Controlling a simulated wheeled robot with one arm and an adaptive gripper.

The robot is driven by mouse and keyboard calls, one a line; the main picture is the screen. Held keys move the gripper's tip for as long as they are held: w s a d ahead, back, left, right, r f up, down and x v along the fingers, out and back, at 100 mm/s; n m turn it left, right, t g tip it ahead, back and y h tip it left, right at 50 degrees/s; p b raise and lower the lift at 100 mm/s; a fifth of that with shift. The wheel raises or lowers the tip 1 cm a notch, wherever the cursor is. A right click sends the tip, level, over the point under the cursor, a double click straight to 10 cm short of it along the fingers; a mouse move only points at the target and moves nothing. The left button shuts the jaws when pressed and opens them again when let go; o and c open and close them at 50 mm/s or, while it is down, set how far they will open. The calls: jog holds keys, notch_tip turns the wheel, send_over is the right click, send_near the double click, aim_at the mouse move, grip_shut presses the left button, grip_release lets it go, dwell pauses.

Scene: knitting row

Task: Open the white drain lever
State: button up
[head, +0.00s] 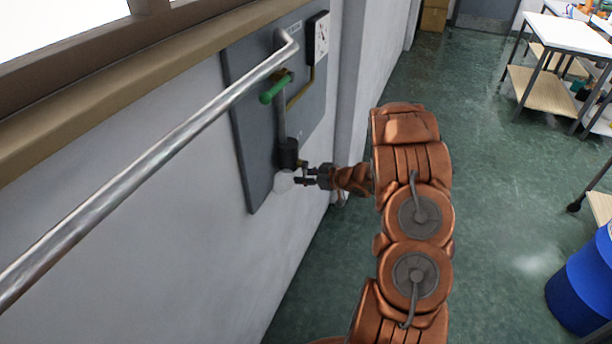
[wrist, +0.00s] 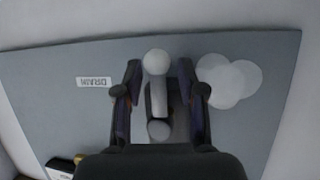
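The white drain lever (wrist: 158,92) shows in the wrist view as a light bar with a round knob at its upper end and a round hub at its lower end. My gripper (wrist: 160,72) is open, with one finger on each side of the lever. A gap shows between each finger and the bar. In the head view my gripper (head: 301,177) is at the lower part of the grey wall panel (head: 249,150). A pale white shape (head: 283,183) shows there beside the fingertips; the lever itself is too small to make out.
A label reading DRAIN (wrist: 94,82) is left of the lever, upside down in the wrist view. Pale overlapping discs (wrist: 230,80) are on its right. A metal pipe (head: 150,180) runs along the wall.

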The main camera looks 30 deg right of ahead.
jog(key=shift+r, duration=0.1)
jog(key=shift+s+d+r, duration=0.25)
jog(key=shift+s, duration=0.1)
jog(key=v, duration=1)
jog(key=shift+s, duration=0.4)
jog(key=shift+d, duration=0.2)
